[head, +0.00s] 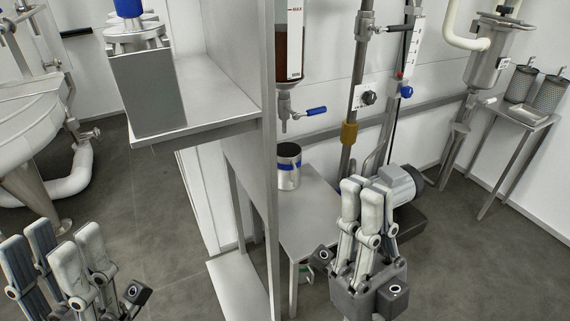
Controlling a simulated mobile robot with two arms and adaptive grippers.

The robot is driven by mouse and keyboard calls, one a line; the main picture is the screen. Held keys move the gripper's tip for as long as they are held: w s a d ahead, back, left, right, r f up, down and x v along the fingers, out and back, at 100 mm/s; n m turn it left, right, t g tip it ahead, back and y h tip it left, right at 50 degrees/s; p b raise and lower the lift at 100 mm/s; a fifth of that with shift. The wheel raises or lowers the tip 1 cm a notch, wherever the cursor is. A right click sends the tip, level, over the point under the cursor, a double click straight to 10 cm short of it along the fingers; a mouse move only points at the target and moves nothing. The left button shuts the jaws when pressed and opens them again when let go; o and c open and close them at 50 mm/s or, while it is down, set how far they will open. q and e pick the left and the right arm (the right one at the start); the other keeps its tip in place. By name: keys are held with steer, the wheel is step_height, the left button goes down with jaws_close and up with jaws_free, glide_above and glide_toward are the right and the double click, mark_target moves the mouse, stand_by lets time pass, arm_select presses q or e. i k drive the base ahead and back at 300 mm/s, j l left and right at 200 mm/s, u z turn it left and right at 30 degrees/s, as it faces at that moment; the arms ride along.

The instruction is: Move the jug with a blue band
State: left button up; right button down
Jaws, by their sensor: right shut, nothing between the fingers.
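My left gripper (56,250) is at the lower left, far from the jug. Its fingers are spread, with nothing seen between them.
An upright metal panel (234,100) stands left of the jug. A shelf (215,95) holds a grey box-shaped unit (146,90). A blue-handled valve (308,112) hangs above the jug. A motor (393,185) and pipes stand behind my right gripper.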

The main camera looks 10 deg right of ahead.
mark_target(290, 153)
steer(key=i+l+u, duration=0.15)
steer(key=l+u, duration=0.2)
steer(key=i+l+u, duration=0.1)
steer(key=l+u, duration=0.25)
steer(key=l, duration=0.15)
steer(key=l+u, duration=0.5)
steer(key=l, duration=1.7)
